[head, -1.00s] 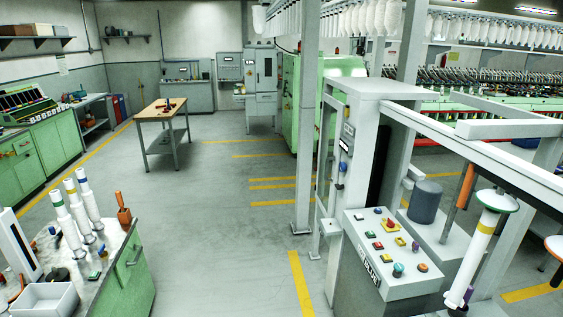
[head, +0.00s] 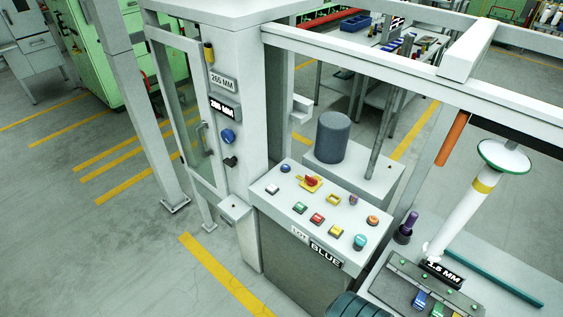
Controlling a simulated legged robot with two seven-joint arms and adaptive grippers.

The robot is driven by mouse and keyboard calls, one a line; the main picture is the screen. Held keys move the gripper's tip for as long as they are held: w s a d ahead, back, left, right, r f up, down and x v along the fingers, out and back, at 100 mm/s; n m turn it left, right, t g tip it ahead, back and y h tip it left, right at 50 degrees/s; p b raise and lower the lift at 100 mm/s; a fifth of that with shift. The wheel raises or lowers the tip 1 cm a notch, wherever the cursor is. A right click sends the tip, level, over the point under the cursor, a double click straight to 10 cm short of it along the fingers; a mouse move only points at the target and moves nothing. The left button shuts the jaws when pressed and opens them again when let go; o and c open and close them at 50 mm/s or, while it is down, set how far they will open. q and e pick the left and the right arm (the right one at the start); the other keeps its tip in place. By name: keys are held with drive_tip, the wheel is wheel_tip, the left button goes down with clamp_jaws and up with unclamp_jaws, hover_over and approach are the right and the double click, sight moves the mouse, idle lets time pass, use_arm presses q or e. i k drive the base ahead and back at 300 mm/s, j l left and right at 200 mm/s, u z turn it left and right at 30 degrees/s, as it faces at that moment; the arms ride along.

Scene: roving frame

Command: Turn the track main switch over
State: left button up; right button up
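A red rotary knob on a yellow plate (head: 311,182) sits at the back of the sloped grey control panel (head: 285,215); it looks like a main switch, but I can read no label on it. Its exact handle direction is hard to tell at this size. A blue round knob (head: 228,136) and a small black knob (head: 231,161) are on the grey cabinet column left of the panel. Neither of my grippers shows in the head view.
Several coloured buttons, a yellow square frame (head: 333,199) and a teal knob (head: 360,241) share the panel. A dark cylinder (head: 333,136) stands behind it. A white bobbin (head: 468,205) stands at right. Open floor (head: 90,240) lies left. Grey beams cross above the right side.

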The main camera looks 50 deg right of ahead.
sight(311, 181)
drive_tip(key=i+z, duration=0.35)
drive_tip(key=i, duration=0.15)
drive_tip(key=i+j+z, duration=0.2)
drive_tip(key=i+z, duration=0.15)
drive_tip(key=i, duration=0.15)
